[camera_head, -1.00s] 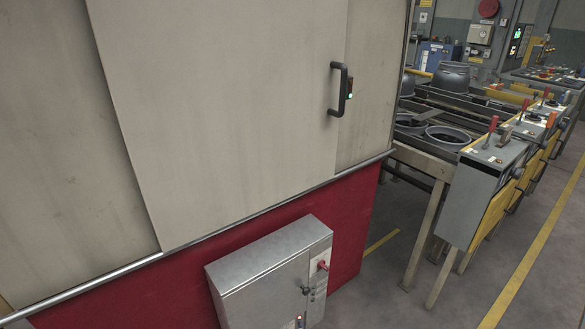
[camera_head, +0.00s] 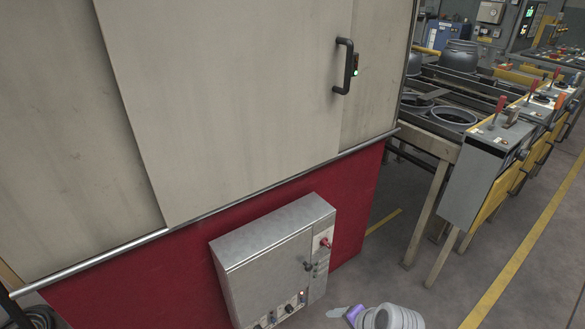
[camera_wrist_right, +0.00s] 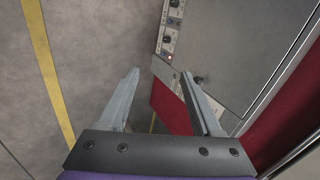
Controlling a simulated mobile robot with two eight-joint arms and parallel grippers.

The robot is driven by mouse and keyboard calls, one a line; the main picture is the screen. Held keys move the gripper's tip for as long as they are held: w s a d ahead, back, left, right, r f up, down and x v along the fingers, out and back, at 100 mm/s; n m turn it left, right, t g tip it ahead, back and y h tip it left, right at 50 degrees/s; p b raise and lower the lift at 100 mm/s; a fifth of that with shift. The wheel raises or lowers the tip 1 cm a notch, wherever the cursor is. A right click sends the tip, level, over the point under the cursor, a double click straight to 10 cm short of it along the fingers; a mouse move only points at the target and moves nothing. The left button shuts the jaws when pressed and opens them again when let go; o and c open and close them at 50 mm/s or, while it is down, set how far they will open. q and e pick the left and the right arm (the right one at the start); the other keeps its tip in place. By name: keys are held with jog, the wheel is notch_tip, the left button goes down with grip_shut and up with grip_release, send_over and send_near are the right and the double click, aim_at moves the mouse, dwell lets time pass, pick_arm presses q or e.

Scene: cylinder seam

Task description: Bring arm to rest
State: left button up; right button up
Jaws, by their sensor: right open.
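My right gripper (camera_wrist_right: 158,78) is open in the right wrist view, its two grey fingers apart with nothing between them. Beyond the fingers are floor and part of the grey control box. In the head view, my right arm shows at the bottom edge, white with a purple part and a grey finger (camera_head: 338,312). It is in front of the red panel, just right of the control box. My left arm and gripper are not in view. The large beige sliding door (camera_head: 230,90) has a black handle (camera_head: 344,67) with a small green light.
The metal control box (camera_head: 270,260) juts from the red lower panel (camera_head: 350,200), with a red switch, knobs and lit lamps. A roller line (camera_head: 452,116) with grey cylinders and a lever console (camera_head: 480,175) stand at right. Open floor (camera_head: 430,280) lies between.

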jog(key=s+d+r+n+h+p, duration=0.1)
jog(key=s+d+r+n+h, duration=0.15)
jog(key=s+n, duration=0.45)
jog(key=s+d+r+n+h, duration=0.1)
jog(key=s+d+n, duration=0.2)
jog(key=s, duration=0.8)
pick_arm(q)
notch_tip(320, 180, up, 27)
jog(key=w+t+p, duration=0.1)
jog(key=p, duration=2.2)
pick_arm(e)
notch_tip(320, 180, up, 26)
jog(key=w, duration=0.1)
jog(key=shift+w+d, duration=0.2)
jog(key=shift+w, duration=0.15)
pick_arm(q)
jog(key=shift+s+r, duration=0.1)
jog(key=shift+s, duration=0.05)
pick_arm(e)
jog(key=shift+s, duration=0.15)
jog(key=shift+c, duration=0.2)
